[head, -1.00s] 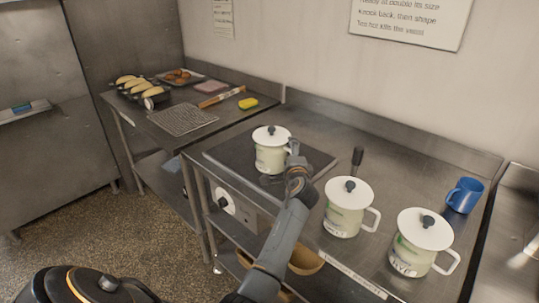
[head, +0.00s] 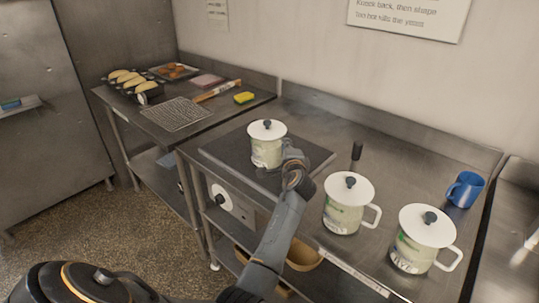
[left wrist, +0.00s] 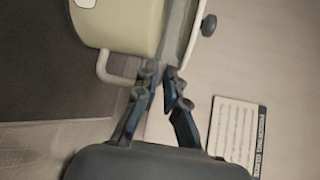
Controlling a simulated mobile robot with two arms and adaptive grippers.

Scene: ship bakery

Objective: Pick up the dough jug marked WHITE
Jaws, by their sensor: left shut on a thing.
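A cream jug (head: 266,150) with a white lid and dark knob is at the dark square plate (head: 222,148) on the steel counter. Its label is too small to read. My left gripper (head: 290,152) is at its right side, shut on its handle. In the left wrist view the fingers (left wrist: 163,85) close on the pale handle (left wrist: 107,68) of the tilted-looking jug (left wrist: 130,25). Whether its base touches the plate I cannot tell. My right gripper is not in view.
A blue mug (head: 465,189) stands behind the right jug. A dark upright handle (head: 357,152) rises behind the middle jug. The left table holds loaves (head: 125,80), a wire rack (head: 176,114) and a yellow sponge (head: 244,97). A bowl (head: 303,256) is on the lower shelf.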

